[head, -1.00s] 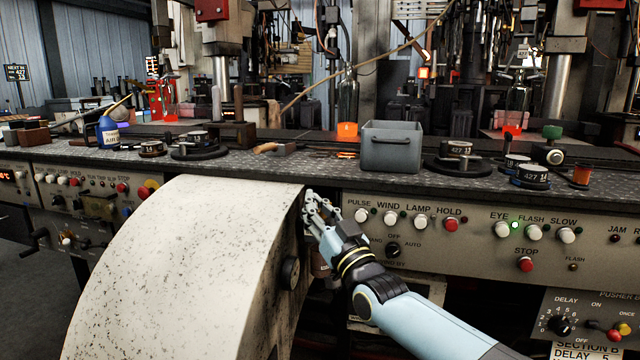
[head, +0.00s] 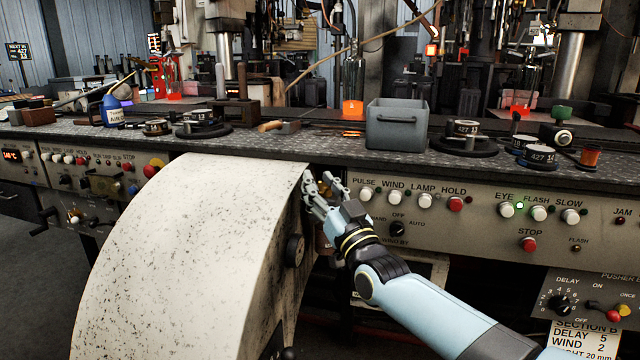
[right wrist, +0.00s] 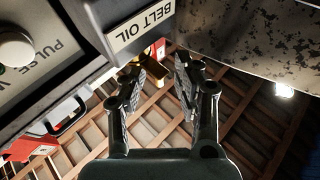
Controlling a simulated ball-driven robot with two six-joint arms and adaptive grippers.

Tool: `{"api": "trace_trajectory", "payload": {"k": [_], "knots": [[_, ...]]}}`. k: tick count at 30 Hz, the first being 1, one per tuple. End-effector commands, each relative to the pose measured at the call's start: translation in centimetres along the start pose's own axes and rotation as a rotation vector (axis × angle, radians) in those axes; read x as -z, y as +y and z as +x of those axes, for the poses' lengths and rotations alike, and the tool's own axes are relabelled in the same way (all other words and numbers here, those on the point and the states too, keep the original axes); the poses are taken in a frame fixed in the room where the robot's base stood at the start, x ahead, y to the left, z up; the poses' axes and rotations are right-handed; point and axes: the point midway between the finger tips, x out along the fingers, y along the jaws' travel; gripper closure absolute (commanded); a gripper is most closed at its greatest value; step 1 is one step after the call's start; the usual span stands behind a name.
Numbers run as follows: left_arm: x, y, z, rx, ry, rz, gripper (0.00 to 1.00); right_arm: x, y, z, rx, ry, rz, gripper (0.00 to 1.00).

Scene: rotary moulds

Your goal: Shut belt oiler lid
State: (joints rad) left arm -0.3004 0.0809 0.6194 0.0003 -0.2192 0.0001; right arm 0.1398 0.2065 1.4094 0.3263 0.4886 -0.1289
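In the right wrist view a white "BELT OIL" label (right wrist: 140,28) is on the edge of the grey console. A small brass and red part (right wrist: 152,58) shows just beyond my finger pads and is partly hidden by them. I cannot make out a lid or whether it stands open. My right gripper (right wrist: 165,75) is open, its two fingers apart and nothing held between them. In the head view the right gripper (head: 324,184) is at the gap between the speckled curved guard and the button panel, hiding the oiler area. My left gripper is not in view.
The big speckled guard (head: 190,250) stands close left of my right fingers. The button panel (head: 470,215) is on their right. A grey bin (head: 396,130) and round moulds (head: 465,140) stand on the bench above. A red box (right wrist: 30,145) shows low in the wrist view.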

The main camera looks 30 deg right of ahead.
Motion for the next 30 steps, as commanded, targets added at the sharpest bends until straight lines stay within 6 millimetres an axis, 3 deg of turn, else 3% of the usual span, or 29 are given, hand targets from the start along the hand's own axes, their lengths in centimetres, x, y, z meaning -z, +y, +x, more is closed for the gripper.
{"api": "trace_trajectory", "payload": {"k": [15, 21, 30], "knots": [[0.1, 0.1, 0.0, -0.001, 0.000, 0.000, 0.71, -0.1, 0.0, -10.0, 0.000, -0.002, 0.000, 0.69], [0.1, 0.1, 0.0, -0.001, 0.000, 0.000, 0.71, 0.0, 0.0, -11.5, 0.000, 0.001, 0.000, 0.69], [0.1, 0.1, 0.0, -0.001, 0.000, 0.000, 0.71, 0.0, 0.0, -11.5, 0.000, 0.001, 0.000, 0.69]]}}
